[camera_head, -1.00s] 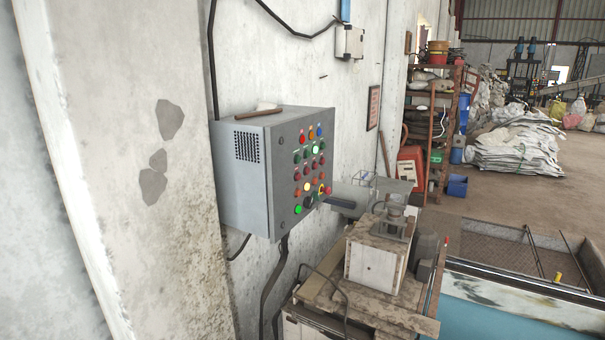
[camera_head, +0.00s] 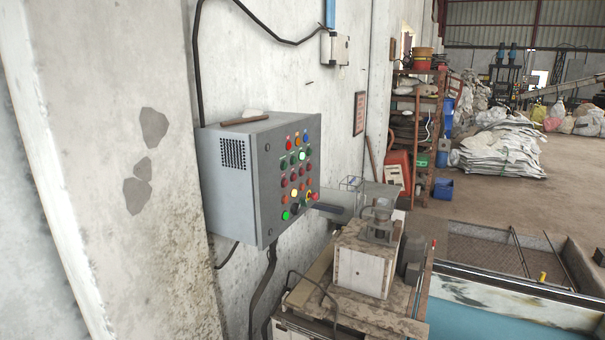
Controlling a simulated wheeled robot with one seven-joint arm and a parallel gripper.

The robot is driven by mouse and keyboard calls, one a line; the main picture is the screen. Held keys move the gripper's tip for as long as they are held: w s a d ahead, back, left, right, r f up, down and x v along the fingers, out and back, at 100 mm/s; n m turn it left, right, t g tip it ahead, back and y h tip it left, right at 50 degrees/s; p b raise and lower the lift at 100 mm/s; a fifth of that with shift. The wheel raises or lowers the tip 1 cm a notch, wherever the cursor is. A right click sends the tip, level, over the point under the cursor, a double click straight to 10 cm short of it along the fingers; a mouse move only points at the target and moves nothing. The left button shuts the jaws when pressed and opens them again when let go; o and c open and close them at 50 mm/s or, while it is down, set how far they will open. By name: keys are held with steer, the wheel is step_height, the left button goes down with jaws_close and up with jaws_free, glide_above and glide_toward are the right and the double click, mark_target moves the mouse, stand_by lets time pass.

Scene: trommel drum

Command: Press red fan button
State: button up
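A grey control box (camera_head: 238,185) is fixed to the white wall left of centre. Its front panel faces right and carries rows of small red, green, orange, yellow and blue buttons or lamps. A red one (camera_head: 289,144) sits at the top left of the panel, and a larger red knob (camera_head: 316,197) sits at the lower right. Labels are too small to read, so I cannot tell which is the fan button. My gripper is not in view.
A dirty white machine housing (camera_head: 361,268) on a worn bench (camera_head: 330,310) stands below and right of the box. A pillar (camera_head: 110,200) fills the left side. Black cables hang under the box. Open floor (camera_head: 560,200) lies far right.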

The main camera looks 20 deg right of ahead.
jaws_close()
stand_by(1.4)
